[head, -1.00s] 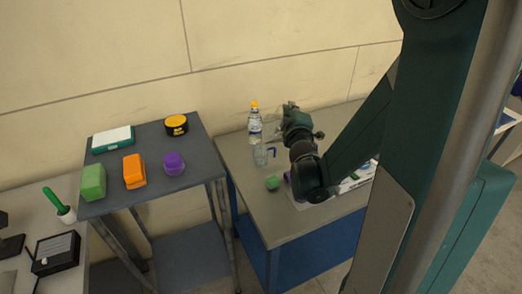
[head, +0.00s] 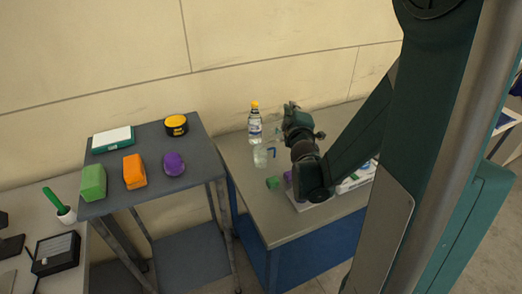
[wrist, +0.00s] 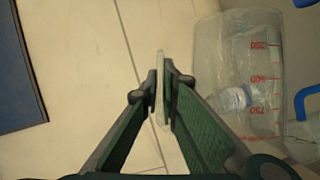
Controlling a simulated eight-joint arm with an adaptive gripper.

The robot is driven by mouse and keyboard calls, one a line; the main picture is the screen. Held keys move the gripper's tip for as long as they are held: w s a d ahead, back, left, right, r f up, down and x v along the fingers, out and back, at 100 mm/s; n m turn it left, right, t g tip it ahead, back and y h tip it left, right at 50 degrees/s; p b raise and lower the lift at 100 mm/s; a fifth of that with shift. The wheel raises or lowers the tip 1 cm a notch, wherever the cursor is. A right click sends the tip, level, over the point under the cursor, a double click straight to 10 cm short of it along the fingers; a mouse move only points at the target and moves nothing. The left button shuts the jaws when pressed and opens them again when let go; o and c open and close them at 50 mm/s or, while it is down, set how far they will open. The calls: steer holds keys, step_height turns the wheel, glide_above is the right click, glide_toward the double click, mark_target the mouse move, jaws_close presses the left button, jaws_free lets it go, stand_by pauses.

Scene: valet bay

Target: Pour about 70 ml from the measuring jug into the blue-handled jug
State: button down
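The measuring jug (wrist: 252,50) is clear with red marks and fills the right of the wrist view. My gripper (wrist: 163,88) is shut on a thin, clear strip beside its wall, which looks like its handle. In the head view my gripper (head: 291,112) is over the back of the low table; the measuring jug is too faint there to judge its tilt or liquid level. The blue-handled jug (head: 260,157) stands on the table, below and left of my gripper in the picture. Its blue handle (wrist: 311,97) shows at the right edge of the wrist view.
A bottle with an orange cap (head: 255,124) stands close behind the blue-handled jug. A small green object (head: 273,183) lies in front of it. A grey shelf (head: 147,151) with several coloured items stands to the left. The table's front left (head: 277,222) is clear.

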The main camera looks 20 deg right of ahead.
steer(key=shift+d+f, duration=0.2)
steer(key=shift+d, duration=0.35)
steer(key=shift+d+m, duration=0.1)
steer(key=shift+m, duration=0.2)
steer(key=shift+d+f+m+b, duration=0.45)
steer(key=shift+d+f+m, duration=0.25)
steer(key=shift+d+f, duration=0.25)
stand_by(0.5)
steer(key=shift+d+f+m+g+y+b, duration=0.2)
steer(key=shift+d+f+m+y+b, duration=0.1)
steer(key=shift+f, duration=0.2)
steer(key=shift+d+f+m+g+y+b, duration=0.2)
steer(key=shift+d+f+m, duration=0.1)
steer(key=shift+f, duration=0.2)
steer(key=shift+d+f+m, duration=0.2)
steer(key=shift+m, duration=0.1)
stand_by(0.3)
steer(key=shift+s+d+f+m+g+y+b, duration=0.1)
steer(key=shift+d+f+m+g+y+b, duration=0.1)
steer(key=shift+d+f+m+y+b, duration=0.65)
steer(key=shift+d+f+m+g+y+b, duration=0.25)
steer(key=shift+d+f+m+y, duration=0.7)
steer(key=shift+d+m, duration=0.7)
steer(key=shift+s+d+f+m+g+y+b, duration=0.15)
steer(key=shift+d+f+m+y+b, duration=0.5)
steer(key=shift+d+f+m, duration=0.6)
steer(key=shift+w+d+r, duration=0.1)
